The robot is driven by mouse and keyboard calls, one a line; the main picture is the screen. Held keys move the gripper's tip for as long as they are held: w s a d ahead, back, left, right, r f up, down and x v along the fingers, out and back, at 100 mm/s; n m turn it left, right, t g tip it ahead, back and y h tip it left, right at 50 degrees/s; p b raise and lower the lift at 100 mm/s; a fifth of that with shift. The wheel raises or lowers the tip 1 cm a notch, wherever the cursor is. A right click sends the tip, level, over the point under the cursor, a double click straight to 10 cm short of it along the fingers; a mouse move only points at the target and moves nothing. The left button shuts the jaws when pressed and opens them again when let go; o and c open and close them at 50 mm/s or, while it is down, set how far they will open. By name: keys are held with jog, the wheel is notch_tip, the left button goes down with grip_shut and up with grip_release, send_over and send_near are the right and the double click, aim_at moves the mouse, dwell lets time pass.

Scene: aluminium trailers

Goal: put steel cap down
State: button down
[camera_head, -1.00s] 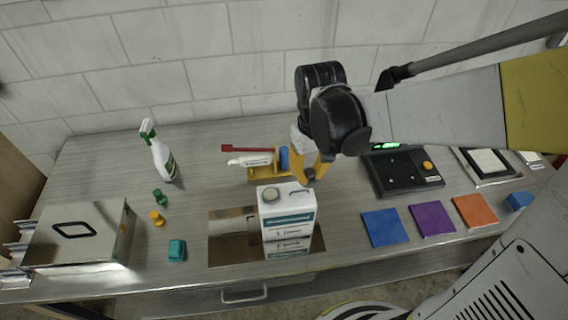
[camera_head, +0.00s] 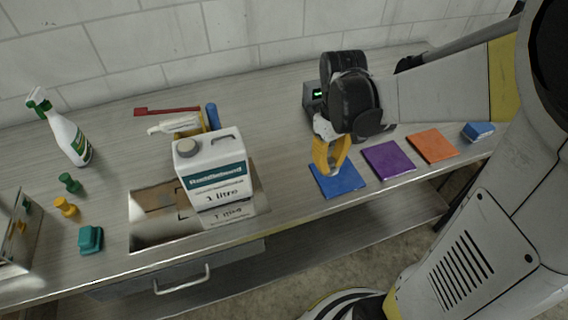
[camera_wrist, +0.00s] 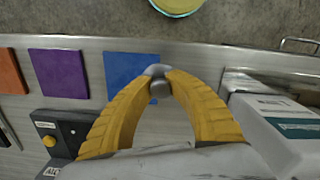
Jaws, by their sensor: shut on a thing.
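My gripper (camera_head: 330,168) has yellow fingers and is above the blue square mat (camera_head: 338,180) in the head view. In the wrist view its fingertips (camera_wrist: 158,82) are closed around a small rounded grey metal piece, the steel cap (camera_wrist: 160,88). The blue mat (camera_wrist: 128,72) lies behind and just left of the fingertips there. The cap is hidden by the fingers in the head view. I cannot tell whether the cap touches the mat.
A purple mat (camera_head: 388,160) and an orange mat (camera_head: 433,146) lie to the right. A white canister (camera_head: 212,168) stands to the left by a bench cutout. A spray bottle (camera_head: 68,136) and small green and yellow pieces are farther left. The bench front edge is close.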

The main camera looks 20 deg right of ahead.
jog(key=shift+w+f, duration=0.1)
jog(key=shift+f, duration=0.4)
jog(key=b, duration=0.4)
send_over(287, 183)
notch_tip(287, 183, down, 6)
jog(key=shift+w+f, duration=0.1)
jog(key=shift+f, duration=0.1)
jog(key=shift+a+f, duration=0.1)
jog(key=shift+f, duration=0.1)
jog(key=shift+f+b, duration=1)
jog(key=shift+f, duration=0.8)
jog(key=shift+f, duration=0.1)
jog(key=shift+f, duration=0.15)
jog(key=c, duration=1.4)
grip_release()
jog(key=shift+o, duration=0.2)
